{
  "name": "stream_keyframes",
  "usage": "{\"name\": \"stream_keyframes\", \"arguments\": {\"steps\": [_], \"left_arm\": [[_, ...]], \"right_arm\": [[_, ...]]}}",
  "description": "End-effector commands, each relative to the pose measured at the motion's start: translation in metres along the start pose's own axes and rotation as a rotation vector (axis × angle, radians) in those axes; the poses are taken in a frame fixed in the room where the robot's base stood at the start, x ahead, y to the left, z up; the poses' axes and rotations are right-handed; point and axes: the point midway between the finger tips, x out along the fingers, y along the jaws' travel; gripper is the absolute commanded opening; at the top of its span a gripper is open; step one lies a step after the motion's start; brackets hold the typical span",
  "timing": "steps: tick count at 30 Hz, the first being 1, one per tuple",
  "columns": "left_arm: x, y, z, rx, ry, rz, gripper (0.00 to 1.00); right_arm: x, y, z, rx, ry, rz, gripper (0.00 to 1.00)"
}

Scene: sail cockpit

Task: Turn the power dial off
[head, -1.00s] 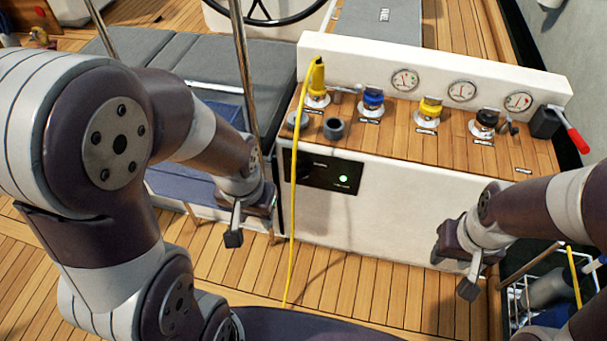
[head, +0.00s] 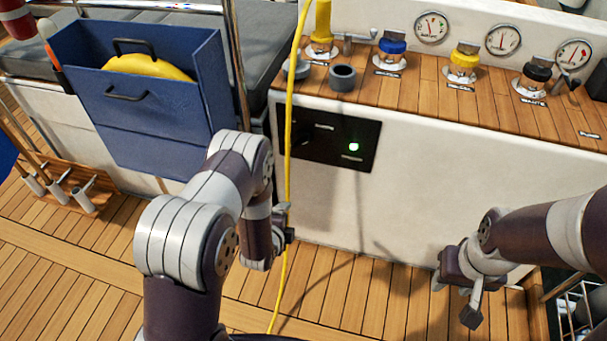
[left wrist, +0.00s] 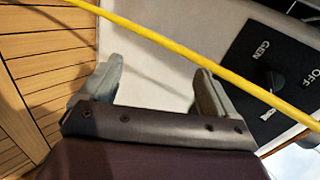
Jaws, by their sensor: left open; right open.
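In the left wrist view the panel (left wrist: 262,52) shows the words GEN and OFF and a dark dial (left wrist: 274,84), whose setting I cannot read surely. The dial is hard to make out in the head view. My left gripper (head: 286,226) is below the panel, apart from it; in its wrist view the gripper (left wrist: 157,88) is open and empty, with the panel beyond the right finger. My right gripper (head: 468,296) is open and empty, low before the console's right part.
A yellow cable (head: 284,190) hangs down past the panel's left part and crosses close in front of the left gripper's view. Capped deck fittings and gauges (head: 432,27) line the console top. A blue box (head: 150,110) stands at left. The deck (head: 330,300) in front is clear.

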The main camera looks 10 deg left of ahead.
Motion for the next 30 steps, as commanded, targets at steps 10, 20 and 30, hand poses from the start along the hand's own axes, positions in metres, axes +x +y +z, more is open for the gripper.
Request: {"name": "stream_keyframes", "arguments": {"steps": [10, 20, 30], "left_arm": [[-0.027, -0.122, -0.014, 0.849, -0.218, -0.653, 0.89], [0.031, -0.162, -0.019, 0.865, -0.222, -0.652, 0.89], [0.071, -0.196, -0.024, 0.863, -0.221, -0.648, 0.89]], "right_arm": [[-0.005, 0.0, -0.001, 0.0, 0.003, 0.0, 0.43], [0.017, 0.0, 0.001, 0.0, 0.003, 0.0, 0.43], [0.029, 0.0, 0.003, 0.0, 0.003, 0.0, 0.43]]}}
